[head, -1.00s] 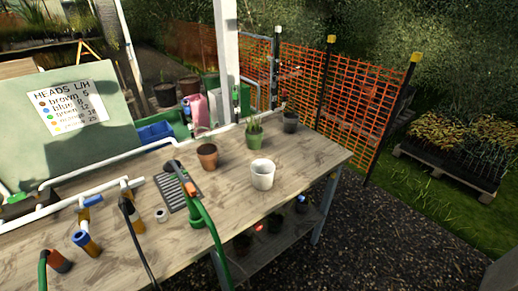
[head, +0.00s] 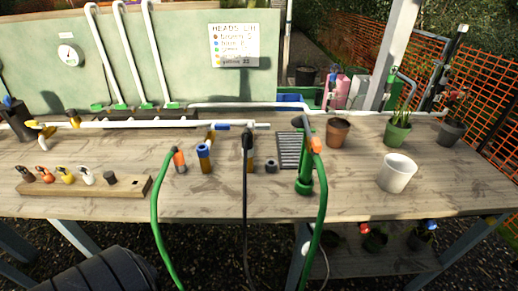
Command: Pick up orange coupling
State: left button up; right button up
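An orange coupling (head: 179,161) sits at the end of a green hose on the bench, left of the blue-topped fitting. The hose bends down over the bench's front edge. A second orange coupling (head: 316,146) is on another green hose at the top of a green upright fitting (head: 304,174), in front of the dark grate. Which of the two the task means I cannot tell. Neither of my grippers shows in the head view.
A wooden rack (head: 80,187) with several small heads stands at left. A blue-topped fitting (head: 204,158), a black hose (head: 246,190) and a white pot (head: 397,173) stand nearby. White pipe (head: 130,124) runs behind.

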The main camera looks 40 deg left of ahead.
aim_at(178, 159)
jog(key=u, duration=1.9)
